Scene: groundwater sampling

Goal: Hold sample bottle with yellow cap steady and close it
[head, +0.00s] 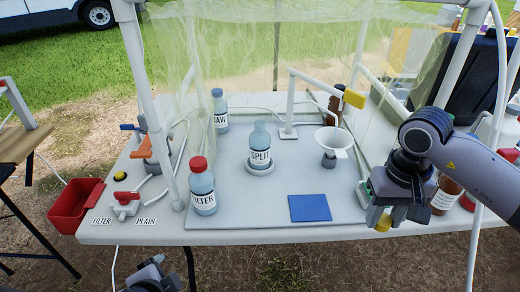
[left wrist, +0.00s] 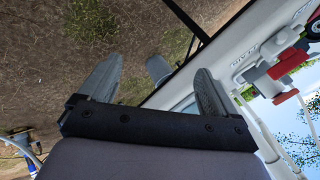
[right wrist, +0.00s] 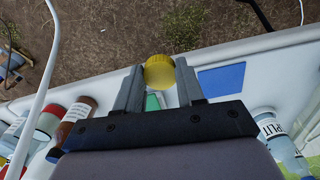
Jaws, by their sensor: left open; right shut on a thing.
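My right gripper (head: 378,218) is shut on a round, ribbed yellow cap (head: 383,224), just off the front edge of the table at the right. The cap also shows between the fingertips in the right wrist view (right wrist: 159,72); no bottle is visible attached to it. A brown bottle with a white label (head: 447,196) stands to the right, partly behind my right arm. It also shows in the right wrist view (right wrist: 76,120); I cannot tell if it is the sample bottle. My left gripper (left wrist: 155,85) is open and empty, low in front of the table's left part.
On the table (head: 250,232) stand a red-capped FILTER bottle (head: 202,190), a SPLIT bottle (head: 260,147), a RAW bottle (head: 220,110) and a white funnel (head: 334,140). A blue mat (head: 310,208) lies bare at the front. A red bin (head: 77,207) is at the left.

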